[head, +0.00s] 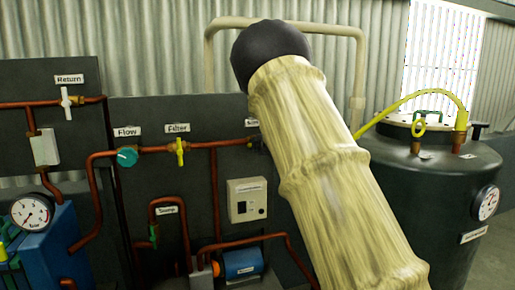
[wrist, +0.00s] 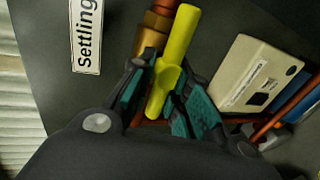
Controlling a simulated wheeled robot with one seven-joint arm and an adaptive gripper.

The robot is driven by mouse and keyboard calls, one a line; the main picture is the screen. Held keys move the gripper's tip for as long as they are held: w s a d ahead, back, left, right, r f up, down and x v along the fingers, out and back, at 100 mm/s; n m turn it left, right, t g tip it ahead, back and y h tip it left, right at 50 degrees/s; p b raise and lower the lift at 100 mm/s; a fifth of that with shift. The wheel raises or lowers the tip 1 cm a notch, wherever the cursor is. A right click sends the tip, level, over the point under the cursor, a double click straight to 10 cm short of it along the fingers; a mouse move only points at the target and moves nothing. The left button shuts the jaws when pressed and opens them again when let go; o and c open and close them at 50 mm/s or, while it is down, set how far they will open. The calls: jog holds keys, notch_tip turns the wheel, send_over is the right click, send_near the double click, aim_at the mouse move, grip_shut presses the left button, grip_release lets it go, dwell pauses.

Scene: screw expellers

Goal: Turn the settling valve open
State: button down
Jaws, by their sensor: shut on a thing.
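The settling valve has a yellow lever handle (wrist: 180,38), seen in the wrist view beside a brass and copper pipe fitting (wrist: 151,38). A white "Settling" label (wrist: 87,35) is on the dark panel to its left. My gripper (wrist: 160,92) has its teal-padded fingers on both sides of the lever's middle and is shut on it. The lever runs up and slightly right in the wrist view. How far the valve is turned is unclear. In the head view my wrapped arm covers the valve and most of its label (head: 251,123).
In the wrist view a pale control box (wrist: 245,72) is right of the fingers. A dark tank (head: 440,200) stands at right.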

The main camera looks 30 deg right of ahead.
jog(key=shift+s+f, duration=0.1)
jog(key=shift+f, duration=0.55)
jog(key=c, duration=1.4)
grip_release()
jog(key=shift+a+r, duration=0.1)
jog(key=shift+c, duration=0.2)
jog(key=shift+r, duration=0.1)
jog(key=shift+r, duration=0.25)
jog(key=v, duration=1.1)
jog(key=shift+s, duration=0.4)
